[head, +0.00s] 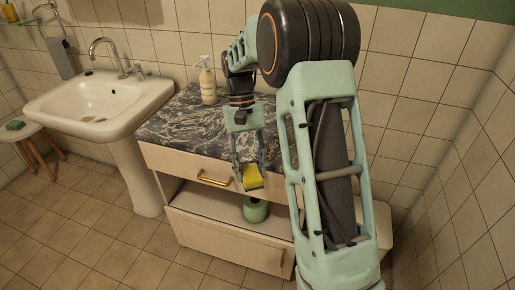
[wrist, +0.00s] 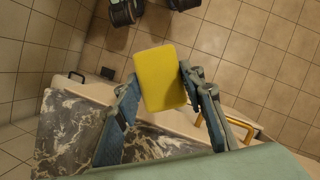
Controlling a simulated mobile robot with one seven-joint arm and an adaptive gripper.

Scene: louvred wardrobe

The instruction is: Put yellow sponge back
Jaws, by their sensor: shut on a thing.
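The yellow sponge (head: 252,176) is held between the fingers of my gripper (head: 247,167), in front of the cabinet's upper drawer (head: 180,164). In the head view its yellow face shows, with a darker edge. In the wrist view the sponge (wrist: 163,78) sticks out past the fingertips, with one finger on each side. My gripper (wrist: 160,90) is shut on it. Below the sponge in the head view, an open shelf (head: 208,200) of the cabinet holds a round green object (head: 255,210).
The marble top (head: 180,125) carries a soap bottle (head: 208,82). A gold handle (head: 214,181) juts from the upper drawer. A white sink (head: 100,100) stands left, near a stool (head: 20,132) with a small green item. My arm hides the cabinet's right part. The floor in front is clear.

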